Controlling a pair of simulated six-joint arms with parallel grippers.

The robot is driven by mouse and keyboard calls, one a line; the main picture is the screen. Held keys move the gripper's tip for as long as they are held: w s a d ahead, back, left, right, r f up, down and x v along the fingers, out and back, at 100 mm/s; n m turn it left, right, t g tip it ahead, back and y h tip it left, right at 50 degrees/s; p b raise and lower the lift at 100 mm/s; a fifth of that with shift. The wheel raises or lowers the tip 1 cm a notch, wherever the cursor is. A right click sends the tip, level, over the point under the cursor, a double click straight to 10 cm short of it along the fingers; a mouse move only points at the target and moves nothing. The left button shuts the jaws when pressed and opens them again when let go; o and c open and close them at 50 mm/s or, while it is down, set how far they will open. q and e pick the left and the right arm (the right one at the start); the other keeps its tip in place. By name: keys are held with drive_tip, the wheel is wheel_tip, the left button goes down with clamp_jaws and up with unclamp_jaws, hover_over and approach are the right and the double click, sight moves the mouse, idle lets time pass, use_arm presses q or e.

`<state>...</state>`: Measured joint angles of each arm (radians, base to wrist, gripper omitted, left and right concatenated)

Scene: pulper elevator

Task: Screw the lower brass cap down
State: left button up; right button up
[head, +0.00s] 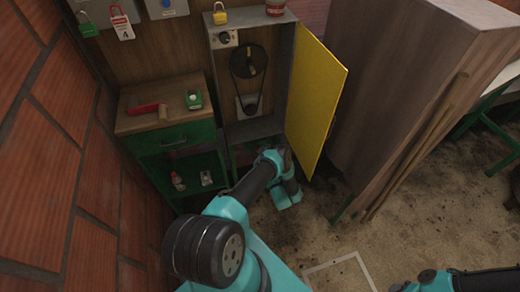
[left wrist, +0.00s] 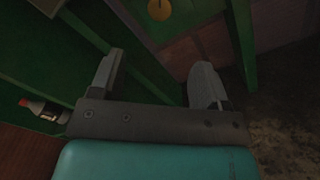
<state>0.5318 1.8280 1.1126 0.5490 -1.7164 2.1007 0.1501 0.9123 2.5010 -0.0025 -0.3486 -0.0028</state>
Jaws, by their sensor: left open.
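A round brass-coloured disc (left wrist: 159,9), likely the lower brass cap, shows at the top edge of the left wrist view, partly cut off. My left gripper (left wrist: 158,65) is open, with nothing between its fingers. The disc lies ahead of the gap between the fingers, apart from them. I cannot pick out the brass cap in the head view. Only part of my right arm shows at the bottom right; its gripper is out of the picture.
The grey cabinet (head: 217,82) holds a belt and pulley (head: 248,62); its yellow door (head: 315,98) hangs open at the right. A green bench (head: 170,137) stands left, with a bottle (left wrist: 45,108) on its shelf. A wooden housing (head: 400,80) stands right. Floor (head: 310,235) is open in front.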

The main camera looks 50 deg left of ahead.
use_arm(q)
drive_tip(key=x, duration=1.7)
drive_tip(key=shift+w+a, duration=0.1)
drive_tip(key=shift+w, duration=0.05)
drive_tip(key=c, duration=0.9)
